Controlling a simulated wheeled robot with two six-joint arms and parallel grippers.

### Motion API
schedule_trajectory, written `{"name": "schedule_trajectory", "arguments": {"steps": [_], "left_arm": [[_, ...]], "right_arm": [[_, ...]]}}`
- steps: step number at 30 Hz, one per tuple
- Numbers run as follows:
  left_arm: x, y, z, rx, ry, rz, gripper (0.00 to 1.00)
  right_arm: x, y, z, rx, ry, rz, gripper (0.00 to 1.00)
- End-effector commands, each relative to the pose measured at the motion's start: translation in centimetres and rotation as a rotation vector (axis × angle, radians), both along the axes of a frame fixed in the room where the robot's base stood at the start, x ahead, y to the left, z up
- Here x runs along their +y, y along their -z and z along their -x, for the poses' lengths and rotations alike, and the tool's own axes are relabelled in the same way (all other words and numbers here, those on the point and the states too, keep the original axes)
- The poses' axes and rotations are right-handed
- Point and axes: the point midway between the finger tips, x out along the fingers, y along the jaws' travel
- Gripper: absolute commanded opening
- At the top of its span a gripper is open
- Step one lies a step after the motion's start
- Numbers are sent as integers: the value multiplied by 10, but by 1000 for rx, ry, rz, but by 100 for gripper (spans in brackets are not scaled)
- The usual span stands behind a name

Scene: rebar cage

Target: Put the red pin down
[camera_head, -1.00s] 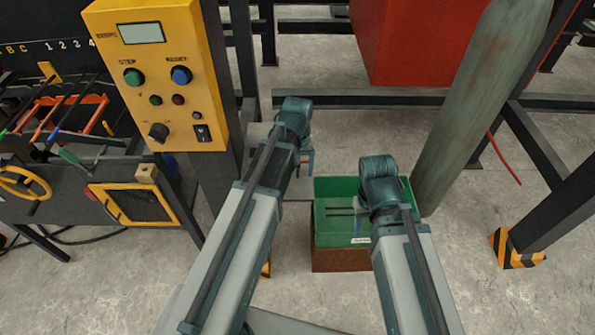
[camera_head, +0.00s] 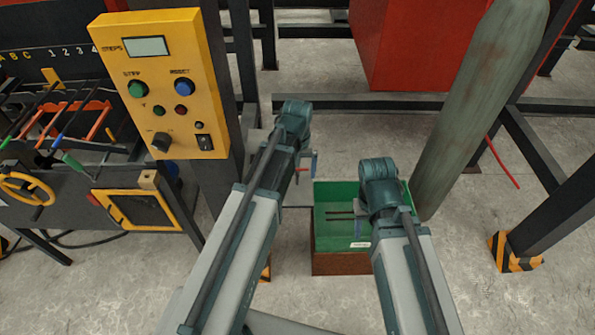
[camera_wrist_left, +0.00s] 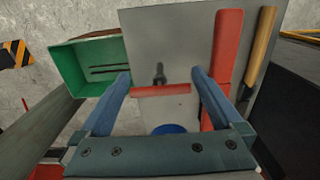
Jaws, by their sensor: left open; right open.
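A short red pin (camera_wrist_left: 160,91) lies crosswise between the blue fingers of my left gripper (camera_wrist_left: 162,76) in the left wrist view, over a grey board (camera_wrist_left: 165,35). A dark stub (camera_wrist_left: 159,73) stands at its middle. The fingers are spread; I cannot tell whether either touches the pin. In the head view, my left gripper (camera_head: 308,168) is largely behind its own wrist, with a bit of red showing beside it. My right gripper (camera_head: 366,222) is open over the right side of the green bin (camera_head: 335,192), its fingers mostly hidden.
The bin holds dark rods and also shows in the left wrist view (camera_wrist_left: 66,68). A red-handled tool (camera_wrist_left: 226,60) and a wooden handle (camera_wrist_left: 261,48) lie right of the left gripper. A yellow control panel (camera_head: 160,85) and a leaning grey-green post (camera_head: 480,115) flank the arms.

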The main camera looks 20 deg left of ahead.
Motion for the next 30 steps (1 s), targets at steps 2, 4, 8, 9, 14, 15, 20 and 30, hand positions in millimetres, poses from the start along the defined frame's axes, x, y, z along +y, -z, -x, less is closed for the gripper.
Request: {"name": "schedule_trajectory", "arguments": {"steps": [2,4,8,9,14,15,20,30], "left_arm": [[0,-18,0,0,0,0,100],[0,-29,0,0,0,0,100],[0,-49,0,0,0,0,100],[0,-55,0,0,0,0,100],[0,-79,0,0,0,0,100],[0,-84,0,0,0,0,100],[0,-98,0,0,0,0,100],[-30,-99,32,11,121,-17,100]], "right_arm": [[0,-18,0,0,0,0,50],[0,-29,0,0,0,0,50],[0,-49,0,0,0,0,50],[0,-55,0,0,0,0,50],[0,-79,0,0,-1,0,50],[0,-84,0,0,-1,0,50],[0,-98,0,0,-2,0,50],[0,-99,0,0,-2,0,50]]}}
